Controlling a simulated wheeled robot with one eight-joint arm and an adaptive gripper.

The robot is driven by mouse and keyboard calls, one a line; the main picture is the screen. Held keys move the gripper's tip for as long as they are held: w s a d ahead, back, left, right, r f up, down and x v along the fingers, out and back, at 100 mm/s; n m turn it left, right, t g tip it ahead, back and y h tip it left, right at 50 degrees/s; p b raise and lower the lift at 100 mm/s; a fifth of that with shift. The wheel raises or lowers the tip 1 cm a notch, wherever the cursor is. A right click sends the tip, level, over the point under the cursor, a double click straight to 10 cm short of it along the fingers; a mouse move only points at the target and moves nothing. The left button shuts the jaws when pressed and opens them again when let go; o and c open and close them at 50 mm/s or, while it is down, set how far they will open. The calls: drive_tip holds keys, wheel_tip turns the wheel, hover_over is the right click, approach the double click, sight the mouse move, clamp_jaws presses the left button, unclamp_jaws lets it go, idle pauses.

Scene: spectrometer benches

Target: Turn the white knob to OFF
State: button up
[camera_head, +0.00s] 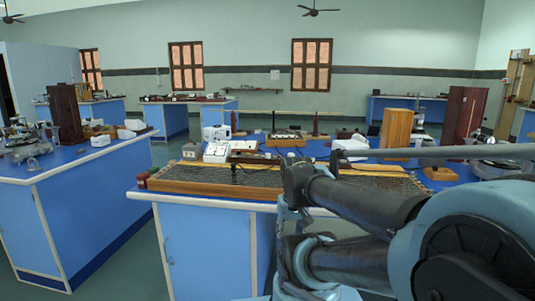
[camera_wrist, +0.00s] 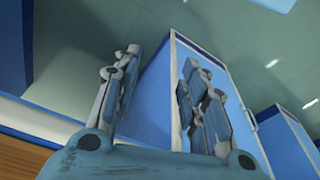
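I cannot make out the white knob in either view. A white box-shaped instrument (camera_head: 217,152) with a sloping front stands on the blue bench behind the wooden-framed board, and its controls are too small to tell. A second white instrument (camera_head: 216,133) is just behind it. My gripper (camera_wrist: 162,65) is open and empty in the wrist view, its two jointed fingers well apart. Beyond the fingers are a blue bench cabinet and the floor, with no knob between them. In the head view I cannot pick out the fingers; my arm covers the right front.
The wooden-framed board (camera_head: 205,187) lies along the front of the middle bench. A wooden block (camera_head: 396,134) stands upright to the right. Another blue bench (camera_head: 85,215) with glassware is at the left, and a floor aisle (camera_head: 125,262) lies between the benches.

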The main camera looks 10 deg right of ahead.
drive_tip(key=w+r+m, duration=0.1)
drive_tip(key=w+r, duration=0.5)
drive_tip(key=r, duration=0.4)
wheel_tip(320, 180, up, 22)
drive_tip(key=m+g, duration=0.2)
drive_tip(key=m, duration=0.5)
hover_over(268, 155)
drive_tip(key=w, duration=0.2)
drive_tip(key=f, duration=1.6)
drive_tip(key=shift+s+d+f, duration=0.1)
drive_tip(key=shift+s+f, duration=0.15)
drive_tip(key=shift+f, duration=0.15)
clamp_jaws()
